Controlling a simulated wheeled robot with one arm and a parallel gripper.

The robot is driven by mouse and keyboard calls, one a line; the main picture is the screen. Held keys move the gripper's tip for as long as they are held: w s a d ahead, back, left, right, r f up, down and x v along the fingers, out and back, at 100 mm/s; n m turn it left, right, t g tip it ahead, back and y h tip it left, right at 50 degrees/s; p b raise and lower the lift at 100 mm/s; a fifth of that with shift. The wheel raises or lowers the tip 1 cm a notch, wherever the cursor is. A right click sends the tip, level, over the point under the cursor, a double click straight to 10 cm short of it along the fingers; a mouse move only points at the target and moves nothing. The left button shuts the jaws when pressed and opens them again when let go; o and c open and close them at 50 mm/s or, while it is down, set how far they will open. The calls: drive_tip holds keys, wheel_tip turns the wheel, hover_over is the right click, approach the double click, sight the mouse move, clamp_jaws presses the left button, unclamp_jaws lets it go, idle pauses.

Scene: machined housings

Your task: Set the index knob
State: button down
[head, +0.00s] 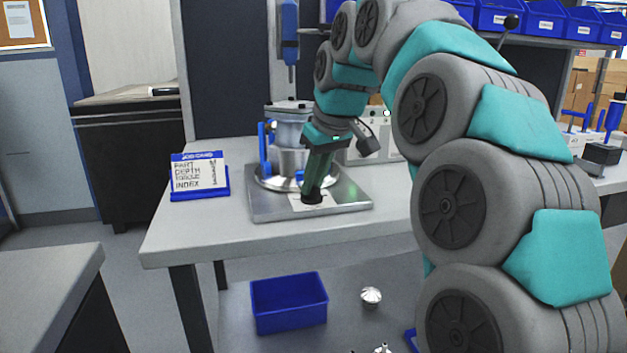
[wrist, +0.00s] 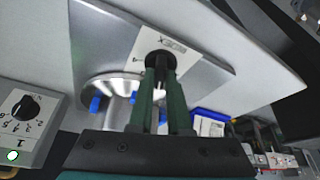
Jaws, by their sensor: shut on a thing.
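The index knob is a black knob (wrist: 158,62) on a white label (wrist: 182,48) on the metal base plate; part of the label's lettering, ending in an X, shows in the wrist view. My gripper (wrist: 162,80) points down at it with its green fingers shut on the knob. In the head view my gripper (head: 313,192) is at the knob near the front of the metal plate (head: 350,207). The fingers hide much of the knob, and its pointer setting cannot be read.
A housing with blue clamps (head: 290,135) stands on the plate behind my gripper. A job card (head: 199,177) stands at the left of the bench; its values are too small to read. A grey box with a numbered dial (wrist: 26,107) is nearby. A blue bin (head: 289,305) lies below.

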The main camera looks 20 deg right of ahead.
drive_tip(key=c, duration=0.9)
unclamp_jaws()
drive_tip(key=shift+o, duration=0.2)
drive_tip(key=v, duration=0.7)
drive_tip(key=shift+s+r, duration=0.15)
drive_tip(key=shift+r, duration=0.05)
drive_tip(key=shift+r, duration=0.1)
